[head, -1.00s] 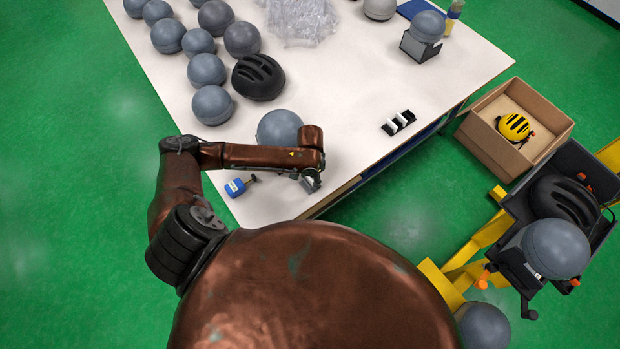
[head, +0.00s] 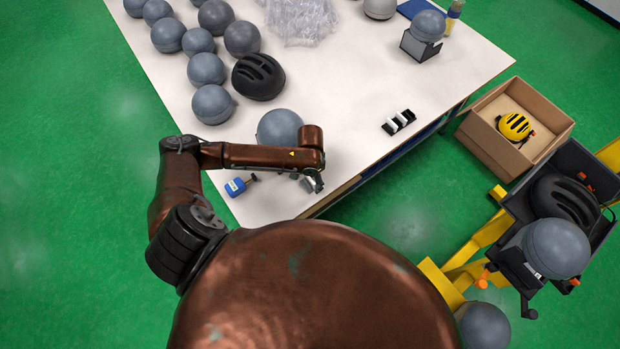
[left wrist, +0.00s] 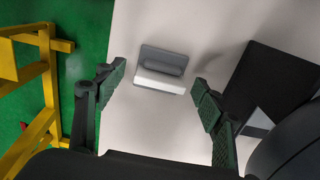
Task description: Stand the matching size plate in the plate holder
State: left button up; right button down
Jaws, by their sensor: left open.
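My left gripper (head: 315,185) is over the table's near corner, close to a grey headform (head: 279,128). In the left wrist view my left gripper (left wrist: 157,80) is open, with nothing between its pads. Beyond the fingertips, a small grey block with a raised bar and a white strip (left wrist: 161,69) sits on the table; I cannot tell whether it is the plate holder or a plate. A small black rack with white upright pieces (head: 398,122) stands near the table's right edge; they may be size plates, and any markings are too small to read. My right gripper is not in view.
A blue tool (head: 236,187) lies by the near-left table edge. Several grey headforms and a black helmet (head: 258,77) stand at left. A cardboard box (head: 489,138) with a yellow helmet and a yellow-framed rig (head: 478,242) are right of the table. The table (head: 350,90) is clear mid-right.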

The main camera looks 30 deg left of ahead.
pick_arm(q)
notch_tip(320, 180, up, 12)
dwell(0.5)
dwell(0.5)
